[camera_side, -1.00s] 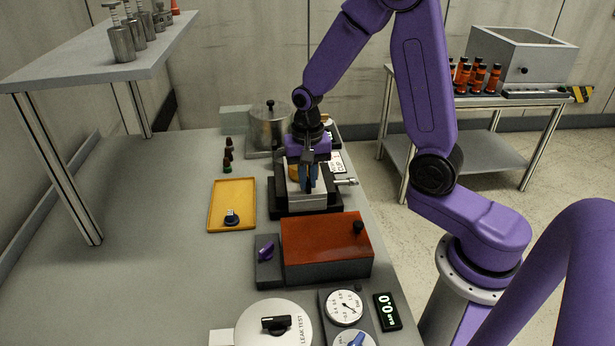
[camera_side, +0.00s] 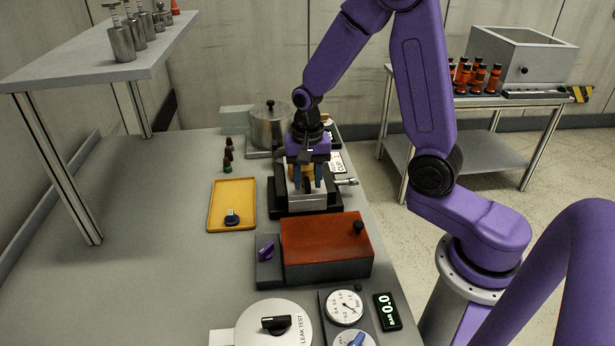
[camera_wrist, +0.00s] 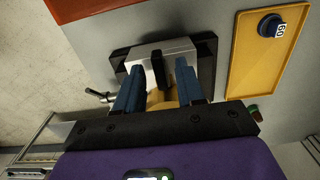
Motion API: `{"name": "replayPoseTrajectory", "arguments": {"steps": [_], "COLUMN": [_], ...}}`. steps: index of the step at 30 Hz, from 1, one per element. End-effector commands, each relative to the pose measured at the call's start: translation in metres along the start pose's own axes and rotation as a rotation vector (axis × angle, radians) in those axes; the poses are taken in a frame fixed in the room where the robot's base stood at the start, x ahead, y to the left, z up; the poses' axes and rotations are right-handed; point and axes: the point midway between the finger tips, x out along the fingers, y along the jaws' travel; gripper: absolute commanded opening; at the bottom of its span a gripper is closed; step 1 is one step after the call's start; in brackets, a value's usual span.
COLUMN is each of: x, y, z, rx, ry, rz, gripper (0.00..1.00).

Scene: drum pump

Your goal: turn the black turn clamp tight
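A black upright piece (camera_wrist: 160,70), which looks like the turn clamp, stands on a silver block (camera_wrist: 182,51) with a dark base. In the side view the block (camera_side: 315,201) sits mid-bench and the black piece (camera_side: 308,185) shows small and dark. My gripper (camera_wrist: 162,72) has its two blue fingers spread, one on each side of the black piece. Gaps show between it and the fingers in the wrist view. In the side view my gripper (camera_side: 307,181) points down over the block. An orange-yellow part (camera_wrist: 160,99) shows between the fingers.
A silver side handle (camera_side: 346,182) sticks out right of the block. A red-topped box (camera_side: 325,242) stands in front. A yellow tray (camera_side: 233,193) with a blue-black knob (camera_side: 232,217) lies left. A leak test disc (camera_side: 252,323) bears a black handle (camera_side: 276,323). A metal pot (camera_side: 268,127) stands behind.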

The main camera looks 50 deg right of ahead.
Motion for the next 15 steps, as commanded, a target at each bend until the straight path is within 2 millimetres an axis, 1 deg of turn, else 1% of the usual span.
{"name": "replayPoseTrajectory", "arguments": {"steps": [5,8,11,15], "x": [-0.003,-0.012,-0.027,-0.055], "y": [0.0,-0.001,-0.001,-0.001], "z": [0.0,-0.001,-0.001,-0.001], "rx": [-0.001,-0.002,-0.001,0.0], "ry": [0.001,0.003,0.005,0.006], "rz": [0.0,-0.003,-0.005,-0.006], "gripper": [0.38,0.38,0.38,0.38]}}
